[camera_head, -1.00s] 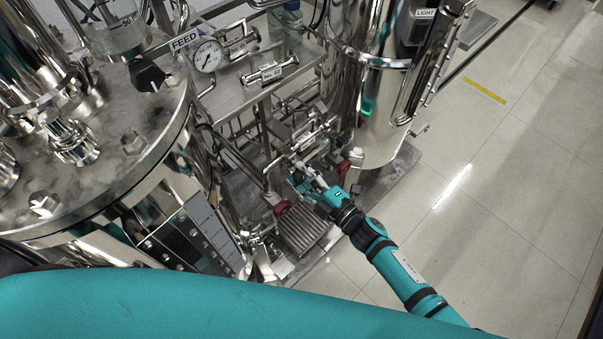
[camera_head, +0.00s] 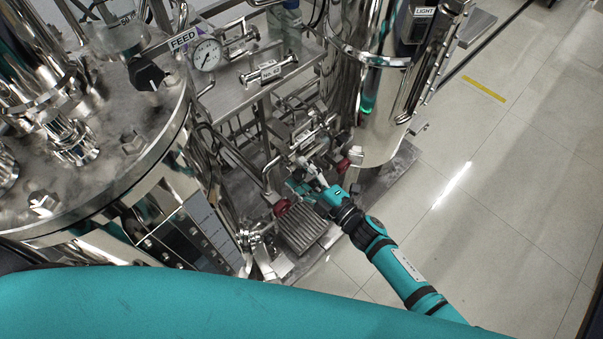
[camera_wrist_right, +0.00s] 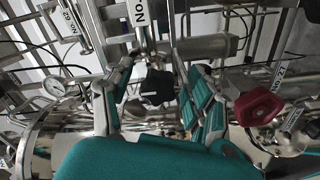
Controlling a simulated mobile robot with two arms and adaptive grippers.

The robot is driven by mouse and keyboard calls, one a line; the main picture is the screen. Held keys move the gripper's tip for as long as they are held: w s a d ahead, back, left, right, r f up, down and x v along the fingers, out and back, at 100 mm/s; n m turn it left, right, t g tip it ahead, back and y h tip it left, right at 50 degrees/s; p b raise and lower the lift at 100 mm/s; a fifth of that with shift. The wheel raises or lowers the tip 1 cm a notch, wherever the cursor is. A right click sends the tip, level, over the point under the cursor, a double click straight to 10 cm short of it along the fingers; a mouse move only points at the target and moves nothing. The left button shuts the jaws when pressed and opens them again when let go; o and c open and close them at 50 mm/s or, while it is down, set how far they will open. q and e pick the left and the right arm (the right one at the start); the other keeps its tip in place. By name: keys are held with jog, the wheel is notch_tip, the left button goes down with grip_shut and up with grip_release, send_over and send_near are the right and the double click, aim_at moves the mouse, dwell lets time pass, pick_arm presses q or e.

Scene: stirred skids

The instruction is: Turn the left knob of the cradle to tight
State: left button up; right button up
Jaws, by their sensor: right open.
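My right gripper (camera_head: 302,182) reaches into the pipework low between the two steel vessels. In the right wrist view its two fingers (camera_wrist_right: 153,78) are apart, with a black knob (camera_wrist_right: 157,88) showing between them. I cannot tell whether the fingers touch this knob. In the head view the gripper hides the spot. My left gripper is not in view.
A red knob (camera_wrist_right: 258,106) is to the right of the fingers in the wrist view. In the head view, red knobs show left (camera_head: 281,207) and right (camera_head: 342,166) of the gripper. Pipes crowd around it. The floor (camera_head: 500,190) at right is clear.

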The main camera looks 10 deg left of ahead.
jog(key=v, duration=1.2)
jog(key=shift+d+f, duration=0.1)
jog(key=w+d+f+m+t+h, duration=0.2)
jog(key=d+f+m+h, duration=0.5)
jog(key=f, duration=0.6)
jog(key=s+d+f+m+g+h, duration=0.25)
jog(key=s+d+f, duration=0.2)
jog(key=f, duration=0.25)
jog(key=s+d+f+m+g+h, duration=0.1)
jog(key=s+d+f+m+h, duration=0.15)
jog(key=d+f+m, duration=0.35)
jog(key=s+d+f+m+g+h, duration=0.1)
jog(key=s+f, duration=0.3)
jog(key=s, duration=0.5)
jog(key=s+d+f+m+g+h, duration=0.1)
jog(key=s+d+f+m+g, duration=0.1)
jog(key=s, duration=0.7)
jog(key=s+d+f+m+g+h, duration=0.1)
jog(key=s+d+f+m+g, duration=0.1)
jog(key=s+f, duration=0.5)
jog(key=s+m+g, duration=0.1)
jog(key=s+g, duration=0.1)
jog(key=s, duration=0.1)
jog(key=shift+d+f, duration=0.2)
jog(key=shift+f, duration=0.15)
jog(key=shift+m+g, duration=0.25)
